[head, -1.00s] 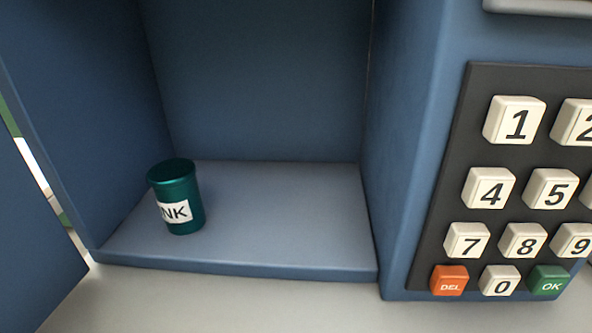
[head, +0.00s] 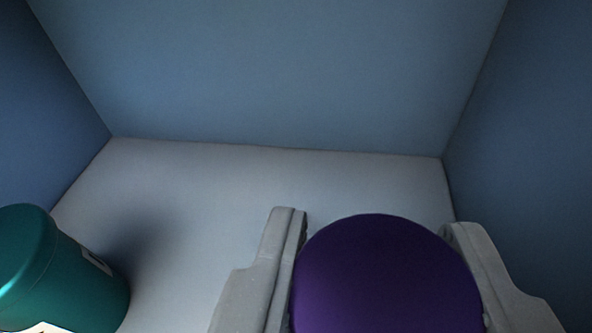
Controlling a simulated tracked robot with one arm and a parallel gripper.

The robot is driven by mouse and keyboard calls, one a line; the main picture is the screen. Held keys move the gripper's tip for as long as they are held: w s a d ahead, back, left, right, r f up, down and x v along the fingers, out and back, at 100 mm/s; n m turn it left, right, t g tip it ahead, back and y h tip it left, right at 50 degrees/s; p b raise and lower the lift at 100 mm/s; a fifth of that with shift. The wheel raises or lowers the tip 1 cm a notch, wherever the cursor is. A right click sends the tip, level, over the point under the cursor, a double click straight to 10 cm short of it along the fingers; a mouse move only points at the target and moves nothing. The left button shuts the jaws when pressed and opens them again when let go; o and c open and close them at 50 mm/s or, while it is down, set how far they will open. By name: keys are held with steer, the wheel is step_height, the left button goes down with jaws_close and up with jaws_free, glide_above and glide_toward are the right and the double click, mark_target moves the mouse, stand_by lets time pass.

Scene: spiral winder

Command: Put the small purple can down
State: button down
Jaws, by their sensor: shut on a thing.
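The small purple can (head: 385,275) is between the two grey fingers of my gripper (head: 375,265), at the lower right of the head view. My gripper is shut on it. Only the can's rounded purple top shows; its lower part is cut off by the frame. The can is inside the blue compartment, over the right part of its pale floor (head: 210,190). I cannot tell whether its base touches the floor.
Blue walls close the compartment at the back (head: 270,75), left (head: 45,110) and right (head: 530,150). The floor between the teal can and my gripper is clear, and so is the floor behind.

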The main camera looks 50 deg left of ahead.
steer(key=s+r, duration=0.2)
steer(key=s, duration=0.1)
steer(key=shift+a+r, duration=0.4)
steer(key=shift+w+a+f+b, duration=0.15)
steer(key=shift+w+a+f, duration=0.15)
steer(key=shift+w, duration=0.25)
steer(key=shift+w+a+f+b, duration=0.15)
steer(key=shift+w+f, duration=0.25)
steer(key=shift+w, duration=0.15)
steer(key=shift+s+d+f+b, duration=0.15)
steer(key=shift+f+b, duration=0.45)
steer(key=shift+f, duration=0.3)
steer(key=shift+s+d+f+b, duration=0.1)
steer(key=shift+f+b, duration=0.45)
steer(key=shift+f, duration=0.3)
steer(key=c, duration=1)
jaws_free()
steer(key=shift+a+f, duration=0.1)
steer(key=shift+o, duration=0.4)
steer(key=shift+r, duration=0.2)
